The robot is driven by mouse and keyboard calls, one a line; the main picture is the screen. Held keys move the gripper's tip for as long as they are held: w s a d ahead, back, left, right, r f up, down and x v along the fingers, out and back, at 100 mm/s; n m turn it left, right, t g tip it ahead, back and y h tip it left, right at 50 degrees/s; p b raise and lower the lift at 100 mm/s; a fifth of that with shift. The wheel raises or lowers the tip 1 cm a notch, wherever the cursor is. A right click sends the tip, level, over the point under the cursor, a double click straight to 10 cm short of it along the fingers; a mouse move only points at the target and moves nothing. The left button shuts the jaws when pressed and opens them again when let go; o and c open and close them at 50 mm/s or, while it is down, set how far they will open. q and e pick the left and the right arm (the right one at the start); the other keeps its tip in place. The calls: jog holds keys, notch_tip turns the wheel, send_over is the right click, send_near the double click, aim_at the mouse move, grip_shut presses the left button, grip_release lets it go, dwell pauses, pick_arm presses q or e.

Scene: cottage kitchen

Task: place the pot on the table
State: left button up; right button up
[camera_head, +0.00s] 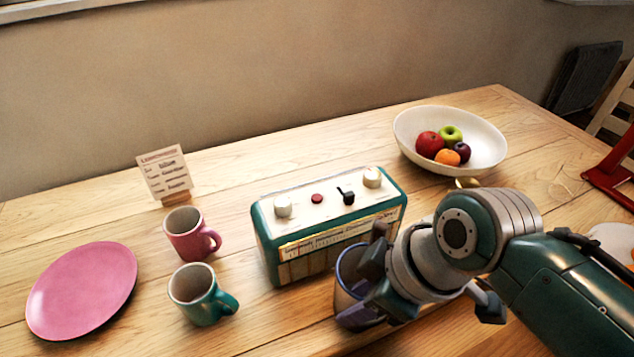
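The pot (346,284) is a blue-grey, round, open vessel just in front of the radio's right end. Its right side is hidden by my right gripper (378,277). This gripper reaches in from the right, with its dark fingers at the pot's rim, and appears shut on it. I cannot tell whether the pot's base touches the table. The wooden table (60,225) spans most of the view. My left gripper is not in view.
A teal radio (330,240) stands right behind the pot. A pink mug (186,236), teal mug (203,305) and pink plate (82,290) are left. A white fruit bowl (485,145) and small sign (164,172) stand farther back. Bare wood lies between the teal mug and pot.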

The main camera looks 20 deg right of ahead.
jog(key=shift+r, duration=0.25)
jog(key=p+v, duration=0.5)
jog(key=v, duration=0.6)
jog(key=s+d+r+m+h, duration=0.3)
jog(key=s+r+m, duration=0.3)
jog(key=s, duration=0.5)
jog(key=shift+d+m, duration=0.3)
jog(key=shift+m, duration=0.2)
notch_tip(320, 180, up, 40)
jog(key=p, duration=3.9)
